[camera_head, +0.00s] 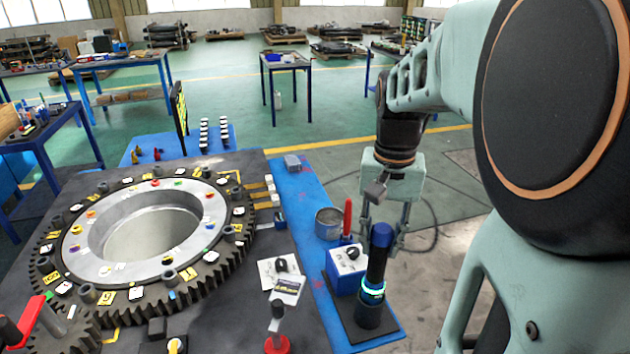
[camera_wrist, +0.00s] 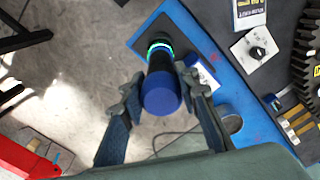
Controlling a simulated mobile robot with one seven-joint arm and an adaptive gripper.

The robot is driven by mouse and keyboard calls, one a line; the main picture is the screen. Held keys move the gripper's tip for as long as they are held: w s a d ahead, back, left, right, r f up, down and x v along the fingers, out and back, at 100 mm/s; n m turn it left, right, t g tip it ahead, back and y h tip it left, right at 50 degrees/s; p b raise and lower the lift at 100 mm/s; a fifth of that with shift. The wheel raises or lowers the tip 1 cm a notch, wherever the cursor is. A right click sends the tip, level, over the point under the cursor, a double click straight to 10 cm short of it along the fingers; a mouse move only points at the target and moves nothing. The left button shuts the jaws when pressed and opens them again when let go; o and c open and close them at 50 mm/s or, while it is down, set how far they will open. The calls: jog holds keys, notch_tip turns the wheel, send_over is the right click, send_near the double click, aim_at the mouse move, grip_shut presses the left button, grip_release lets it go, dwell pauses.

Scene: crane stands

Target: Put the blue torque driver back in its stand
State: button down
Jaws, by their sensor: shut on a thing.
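The blue torque driver (camera_head: 381,237) is upright, with a blue cap, a dark body and a glowing green-blue ring low down. My gripper (camera_head: 384,226) is shut on its upper part from above. In the wrist view the driver (camera_wrist: 161,94) lies between the two fingers of my gripper (camera_wrist: 162,84). A black plate (camera_head: 345,318), apparently the stand's base, lies under the driver's lower end on the blue table edge. Whether the driver is fully seated there is hidden by its own body.
A blue box (camera_head: 345,280) with a black knob stands close left of the driver. A red-handled tool (camera_head: 347,218) and a metal can (camera_head: 328,223) are behind it. A large gear (camera_head: 150,235) fills the table's left. Open floor lies to the right.

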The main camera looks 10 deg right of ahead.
aim_at(383, 230)
jog(key=shift+f+b, duration=0.4)
jog(key=shift+f, duration=0.2)
jog(key=c, duration=1.8)
grip_release()
jog(key=shift+r, duration=0.1)
jog(key=o, duration=0.4)
jog(key=shift+r+p, duration=2.25)
jog(key=shift+r, duration=0.25)
